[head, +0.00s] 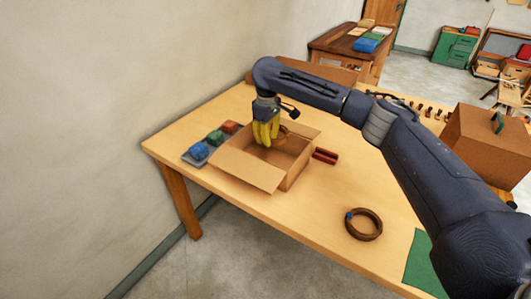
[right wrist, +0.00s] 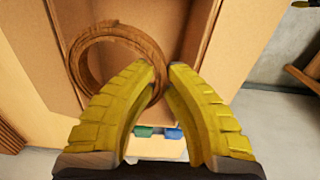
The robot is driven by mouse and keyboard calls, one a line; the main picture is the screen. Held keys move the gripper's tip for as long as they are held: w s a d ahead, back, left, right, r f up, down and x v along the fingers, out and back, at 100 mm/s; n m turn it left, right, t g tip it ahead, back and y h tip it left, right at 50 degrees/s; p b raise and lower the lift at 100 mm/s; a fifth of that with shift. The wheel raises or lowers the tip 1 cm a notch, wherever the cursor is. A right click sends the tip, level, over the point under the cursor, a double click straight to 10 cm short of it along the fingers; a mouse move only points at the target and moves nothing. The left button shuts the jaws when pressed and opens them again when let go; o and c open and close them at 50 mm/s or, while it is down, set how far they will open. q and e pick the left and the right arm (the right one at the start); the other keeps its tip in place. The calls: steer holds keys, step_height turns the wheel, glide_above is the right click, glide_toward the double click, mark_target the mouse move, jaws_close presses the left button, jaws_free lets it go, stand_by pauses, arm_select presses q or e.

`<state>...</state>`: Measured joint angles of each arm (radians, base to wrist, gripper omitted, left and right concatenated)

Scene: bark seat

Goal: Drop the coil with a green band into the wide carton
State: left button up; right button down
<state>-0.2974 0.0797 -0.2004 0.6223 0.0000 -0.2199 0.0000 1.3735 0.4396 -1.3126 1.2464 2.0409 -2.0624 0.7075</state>
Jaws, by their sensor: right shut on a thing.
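A brown coil (right wrist: 108,32) is pinched at its rim between the yellow fingertips of my right gripper (right wrist: 163,70). In the head view, my right gripper (head: 266,133) is over the open wide carton (head: 248,169), and the held coil (head: 288,134) shows partly beside the fingers. No green band shows on the visible part of this coil; the part in the fingers is hidden. Another brown coil (head: 364,224), with a small blue band, lies on the table to the right of the carton. My left gripper is out of view.
A grey tray (head: 186,157) with blue, green and red blocks stands left of the carton. Dark red bars (head: 326,155) lie to its right. A taller brown box (head: 487,143) and a green mat (head: 425,264) are at the right.

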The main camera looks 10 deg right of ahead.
steer(key=shift+f, duration=1.35)
steer(key=c, duration=1.4)
jaws_free()
steer(key=shift+c, duration=0.2)
step_height(320, 180, up, 12)
steer(key=shift+f, duration=0.1)
